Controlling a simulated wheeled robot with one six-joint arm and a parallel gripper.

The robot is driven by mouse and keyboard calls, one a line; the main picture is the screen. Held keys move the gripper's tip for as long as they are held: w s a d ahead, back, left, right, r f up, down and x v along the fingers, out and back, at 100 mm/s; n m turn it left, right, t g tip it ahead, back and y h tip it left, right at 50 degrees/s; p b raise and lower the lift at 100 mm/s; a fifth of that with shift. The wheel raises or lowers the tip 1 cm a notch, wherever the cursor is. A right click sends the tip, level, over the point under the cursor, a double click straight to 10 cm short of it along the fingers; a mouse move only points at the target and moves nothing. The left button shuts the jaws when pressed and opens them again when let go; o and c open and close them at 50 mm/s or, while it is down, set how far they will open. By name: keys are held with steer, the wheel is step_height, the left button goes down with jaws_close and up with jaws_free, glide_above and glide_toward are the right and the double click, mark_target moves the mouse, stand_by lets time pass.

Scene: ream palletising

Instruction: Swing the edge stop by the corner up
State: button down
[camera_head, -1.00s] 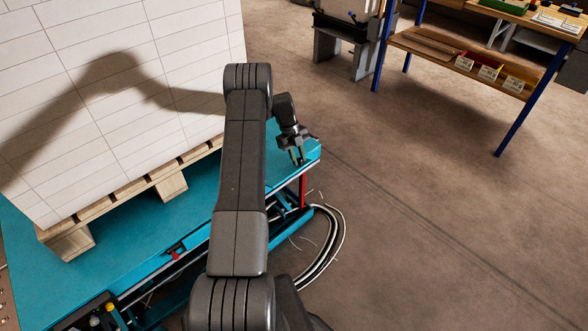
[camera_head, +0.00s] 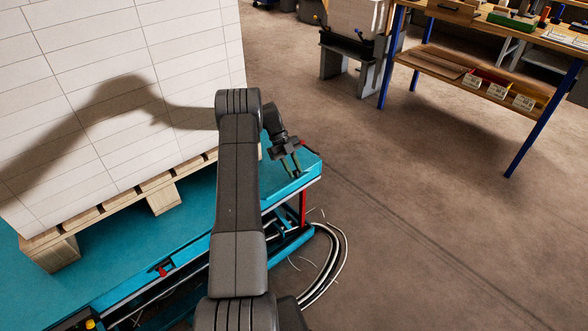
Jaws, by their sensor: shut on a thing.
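My gripper (camera_head: 292,168) is at the right corner of the teal lift table (camera_head: 285,195), low over its front edge. Its two slim fingers point down and are shut on the edge stop there. The stop is too small and too covered by the fingers for its tilt to be told. A small red piece (camera_head: 303,144) shows just behind the gripper near the corner. Another red stop (camera_head: 163,270) sits on the front edge farther left.
A wooden pallet (camera_head: 50,252) with a tall stack of white reams (camera_head: 120,100) stands on the table left of my arm. A red post (camera_head: 302,208) and looped cables (camera_head: 335,255) are below the corner. A workbench (camera_head: 475,85) stands far right; the floor between is clear.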

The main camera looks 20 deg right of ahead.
steer(key=c, duration=1.2)
jaws_free()
steer(key=shift+f, duration=0.1)
step_height(320, 180, up, 10)
